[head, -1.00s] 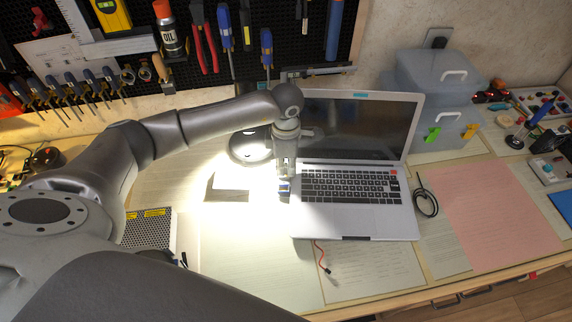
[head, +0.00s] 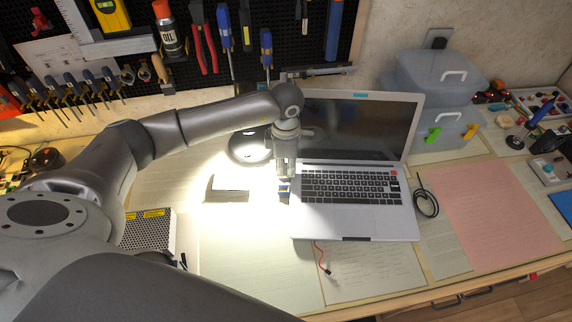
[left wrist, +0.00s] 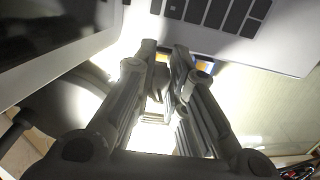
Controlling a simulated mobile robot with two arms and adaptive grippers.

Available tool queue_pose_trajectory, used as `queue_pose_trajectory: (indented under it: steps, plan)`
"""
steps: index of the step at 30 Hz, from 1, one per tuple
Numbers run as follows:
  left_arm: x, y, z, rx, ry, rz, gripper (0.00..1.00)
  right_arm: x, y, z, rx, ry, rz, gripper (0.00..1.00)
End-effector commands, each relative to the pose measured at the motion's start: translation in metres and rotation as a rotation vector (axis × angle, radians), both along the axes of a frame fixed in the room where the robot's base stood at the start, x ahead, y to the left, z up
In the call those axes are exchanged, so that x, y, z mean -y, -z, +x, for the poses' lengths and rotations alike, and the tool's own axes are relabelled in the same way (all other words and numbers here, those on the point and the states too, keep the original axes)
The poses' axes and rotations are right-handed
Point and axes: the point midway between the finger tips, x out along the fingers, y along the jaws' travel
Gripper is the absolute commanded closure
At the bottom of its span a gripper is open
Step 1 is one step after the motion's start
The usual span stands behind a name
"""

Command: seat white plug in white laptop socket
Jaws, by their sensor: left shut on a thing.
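The open laptop (head: 355,220) stands on the desk, with its base edge also in the left wrist view (left wrist: 285,45). My left gripper (head: 284,190) points down just beside the laptop's left edge. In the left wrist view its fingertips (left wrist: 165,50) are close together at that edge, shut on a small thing. That thing is mostly hidden and washed out by glare, so I cannot make out the white plug's shape. Small blue and orange patches show by the fingertips. The socket in the laptop's side is hidden. My right gripper is not in view.
A bright lamp pool lights the desk left of the laptop, where a white block (head: 230,196) lies. The lamp's round dark base (head: 248,148) stands behind. Papers cover the front.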

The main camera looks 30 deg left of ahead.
Motion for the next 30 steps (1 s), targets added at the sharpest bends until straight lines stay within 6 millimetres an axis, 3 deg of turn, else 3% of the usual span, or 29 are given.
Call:
queue_pose_trajectory:
  steps: [20,21,25,30]
  plan:
    - [0.0,0.015,0.0,0.0,-0.001,0.0,0.98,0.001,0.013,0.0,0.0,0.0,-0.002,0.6]
    - [0.0,0.013,0.0,0.0,-0.001,0.0,0.82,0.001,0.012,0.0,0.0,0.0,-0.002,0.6]
    - [0.0,0.014,0.0,0.0,0.0,0.0,0.65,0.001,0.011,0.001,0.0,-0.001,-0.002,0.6]
    - [0.0,0.013,0.0,0.0,0.0,0.0,0.62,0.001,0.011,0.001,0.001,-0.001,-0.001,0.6]
